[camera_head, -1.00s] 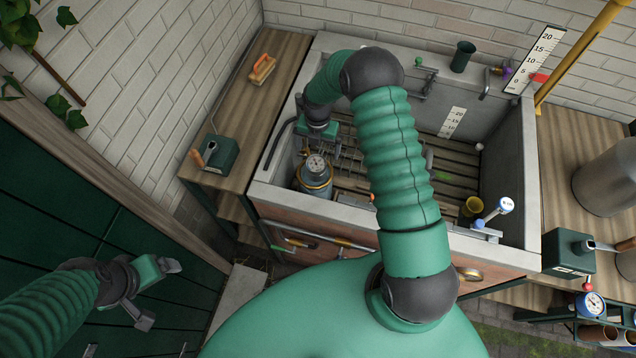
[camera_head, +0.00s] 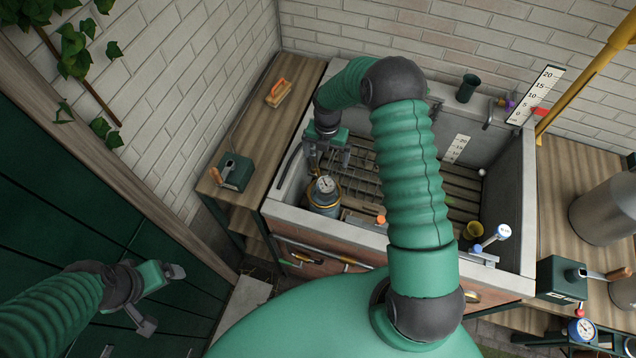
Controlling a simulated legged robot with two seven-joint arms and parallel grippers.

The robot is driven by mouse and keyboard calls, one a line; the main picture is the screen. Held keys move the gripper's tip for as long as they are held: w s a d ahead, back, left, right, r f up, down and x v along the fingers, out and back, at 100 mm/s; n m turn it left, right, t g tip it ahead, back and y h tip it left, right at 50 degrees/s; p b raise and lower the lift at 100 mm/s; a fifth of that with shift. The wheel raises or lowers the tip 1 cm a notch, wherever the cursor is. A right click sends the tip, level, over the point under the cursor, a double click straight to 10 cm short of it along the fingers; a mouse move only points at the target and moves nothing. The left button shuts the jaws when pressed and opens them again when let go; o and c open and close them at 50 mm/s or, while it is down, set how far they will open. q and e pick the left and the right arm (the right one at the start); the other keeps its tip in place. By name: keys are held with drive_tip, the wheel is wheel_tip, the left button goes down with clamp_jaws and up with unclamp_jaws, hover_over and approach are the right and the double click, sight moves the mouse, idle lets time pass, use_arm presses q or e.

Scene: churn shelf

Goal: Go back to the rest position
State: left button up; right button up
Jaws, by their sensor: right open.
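My right arm reaches over the grey stone basin (camera_head: 345,224). Its gripper (camera_head: 329,168) hangs inside the basin's left half, open, with nothing seen between its fingers. My left gripper (camera_head: 165,300) is open and empty at the lower left, in front of the dark green panel. My right arm hides part of the basin's middle.
A wooden shelf (camera_head: 255,125) with a brush (camera_head: 279,93) and a green box (camera_head: 236,172) stands left of the basin. A dark green cup (camera_head: 467,88) is on the back rim. At right are a large metal vessel (camera_head: 603,207) and another green box (camera_head: 561,279).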

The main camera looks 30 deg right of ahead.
drive_tip(key=s+a+m+t+b, duration=0.1)
drive_tip(key=s+a+m+b, duration=0.5)
drive_tip(key=m, duration=0.7)
drive_tip(key=s+a+m+t+b, duration=0.1)
drive_tip(key=s+a+m+b, duration=0.6)
drive_tip(key=s+m+b, duration=0.4)
drive_tip(key=shift+s+f+m+t, duration=0.25)
drive_tip(key=shift+s+m, duration=0.25)
drive_tip(key=shift+m, duration=0.5)
drive_tip(key=shift+r, duration=0.1)
drive_tip(key=shift+a, duration=0.25)
drive_tip(key=shift+d, duration=0.1)
idle(4.2)
